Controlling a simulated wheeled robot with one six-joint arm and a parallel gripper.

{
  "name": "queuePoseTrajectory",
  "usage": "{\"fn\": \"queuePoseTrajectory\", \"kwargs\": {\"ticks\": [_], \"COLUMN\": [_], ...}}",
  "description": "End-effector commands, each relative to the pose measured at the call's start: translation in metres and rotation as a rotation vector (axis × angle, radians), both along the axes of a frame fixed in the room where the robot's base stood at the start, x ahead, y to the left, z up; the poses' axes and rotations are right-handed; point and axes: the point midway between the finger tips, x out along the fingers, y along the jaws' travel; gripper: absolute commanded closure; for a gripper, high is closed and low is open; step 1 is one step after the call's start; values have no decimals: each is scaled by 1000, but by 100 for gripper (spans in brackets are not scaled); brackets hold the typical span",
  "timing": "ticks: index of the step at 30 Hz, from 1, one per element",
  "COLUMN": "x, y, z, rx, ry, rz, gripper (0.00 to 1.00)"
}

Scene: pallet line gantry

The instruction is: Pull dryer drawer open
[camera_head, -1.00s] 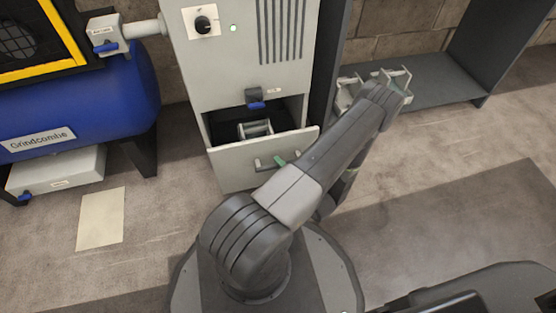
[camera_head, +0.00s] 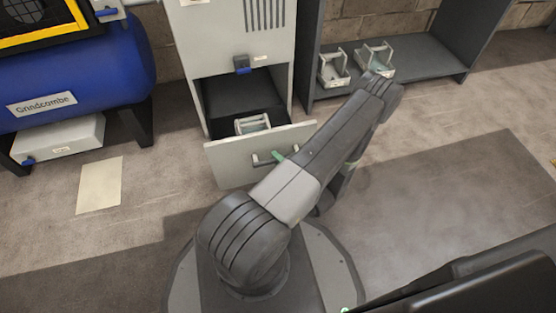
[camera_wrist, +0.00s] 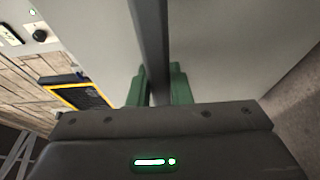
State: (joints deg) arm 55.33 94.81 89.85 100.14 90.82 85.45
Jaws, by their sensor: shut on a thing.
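The dryer is a tall light-grey cabinet (camera_head: 232,38) at the upper middle of the head view. Its drawer (camera_head: 228,160) stands open towards me, and a metal-framed item (camera_head: 252,124) lies inside it. The drawer front has a dark bar handle (camera_head: 262,160). In the wrist view the handle (camera_wrist: 152,45) runs between the green fingers of my gripper (camera_wrist: 157,85), which is shut on it. In the head view my arm hides most of the gripper; a green fingertip shows at the handle.
A blue tank (camera_head: 75,85) stands left of the dryer. A dark shelf (camera_head: 425,70) with two metal-framed items (camera_head: 333,68) is at the right. A pale sheet (camera_head: 100,186) lies on the floor, which is otherwise clear in front.

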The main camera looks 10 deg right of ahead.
Motion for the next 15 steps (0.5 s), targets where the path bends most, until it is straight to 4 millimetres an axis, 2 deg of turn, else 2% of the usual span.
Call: {"fn": "queuePoseTrajectory", "kwargs": {"ticks": [8, 9, 11, 12, 15], "x": [0, 0, 0, 0, 0], "y": [-1, -1, -1, -1, -1], "z": [0, 0, 0, 0, 0], "rx": [-2, -2, -2, -2, -1], "ry": [0, 0, -1, -1, 0], "rz": [-3, -3, -2, -2, -2], "gripper": [100, 76, 64, 60, 60]}}
